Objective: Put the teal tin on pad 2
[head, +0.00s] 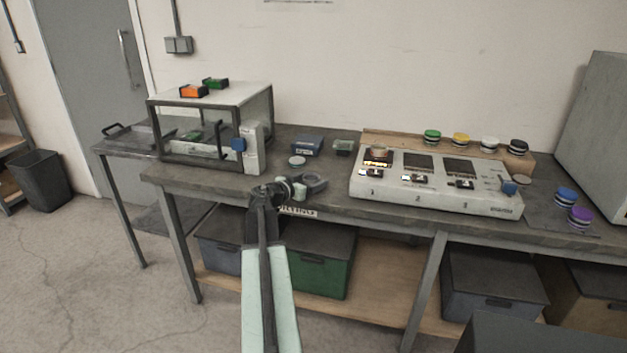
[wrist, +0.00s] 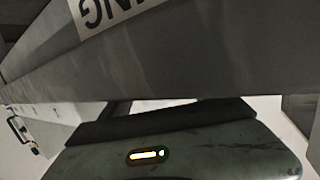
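No tin that I can clearly call teal shows. A green-lidded tin (head: 432,135) stands at the left of the row on the wooden ledge behind the console. The pale console (head: 435,204) has three dark pads in a row; the middle one (head: 418,162) is bare, which I take as pad 2. The left pad carries a small lit thing (head: 378,156). My gripper (head: 291,188) is over the bench's front edge, left of the console, apart from the tins. Its fingers are too small to read in the head view and do not show clearly in the wrist view.
Yellow (head: 460,139), white (head: 490,143) and black (head: 518,147) tins share the ledge. Blue (head: 565,196) and purple (head: 579,217) tins stand right of the console. A framed enclosure (head: 210,95) stands left.

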